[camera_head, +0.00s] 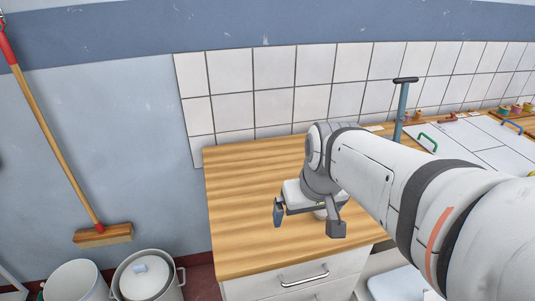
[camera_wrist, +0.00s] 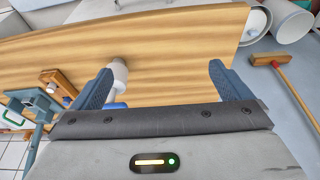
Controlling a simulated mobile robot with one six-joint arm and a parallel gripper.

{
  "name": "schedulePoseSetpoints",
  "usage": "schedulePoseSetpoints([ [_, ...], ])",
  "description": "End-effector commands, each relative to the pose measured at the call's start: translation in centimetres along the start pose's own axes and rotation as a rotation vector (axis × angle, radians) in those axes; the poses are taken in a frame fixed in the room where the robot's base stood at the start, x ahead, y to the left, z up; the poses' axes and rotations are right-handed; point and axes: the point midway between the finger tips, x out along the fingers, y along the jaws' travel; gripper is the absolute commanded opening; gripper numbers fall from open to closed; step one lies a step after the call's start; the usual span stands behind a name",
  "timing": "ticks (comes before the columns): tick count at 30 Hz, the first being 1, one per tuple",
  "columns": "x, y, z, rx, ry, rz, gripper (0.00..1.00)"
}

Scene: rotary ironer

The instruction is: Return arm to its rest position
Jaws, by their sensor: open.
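My gripper (camera_head: 305,220) is open over the wooden counter (camera_head: 250,185), near its front edge. It also shows in the wrist view (camera_wrist: 160,85), with its two blue-grey fingers spread wide. A small white cylindrical thing (camera_wrist: 118,72) stands on the counter close to the left finger in the wrist view. Nothing shows between the fingers in a grip. My arm reaches in from the right and hides part of the counter in the head view.
A white board with coloured handles (camera_head: 485,140) lies at the right. A blue-grey post with a dark top (camera_head: 402,105) stands by the tiled wall. A broom (camera_head: 104,235) and a lidded pot (camera_head: 146,277) are at the left. The counter's left part is clear.

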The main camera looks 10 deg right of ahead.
Motion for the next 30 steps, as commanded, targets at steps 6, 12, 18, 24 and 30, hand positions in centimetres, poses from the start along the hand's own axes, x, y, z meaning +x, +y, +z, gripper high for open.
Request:
schedulePoseSetpoints([
  [6,0.8,-2.2,4.0,0.004,-0.02,0.013,0.98],
  [12,0.8,-2.2,4.1,0.009,-0.021,0.014,0.98],
  [18,0.8,-2.1,4.1,0.008,-0.021,0.013,0.98],
  [24,0.8,-2.1,4.0,0.008,-0.021,0.013,0.93],
  [30,0.8,-2.1,4.0,0.008,-0.021,0.013,0.77],
])
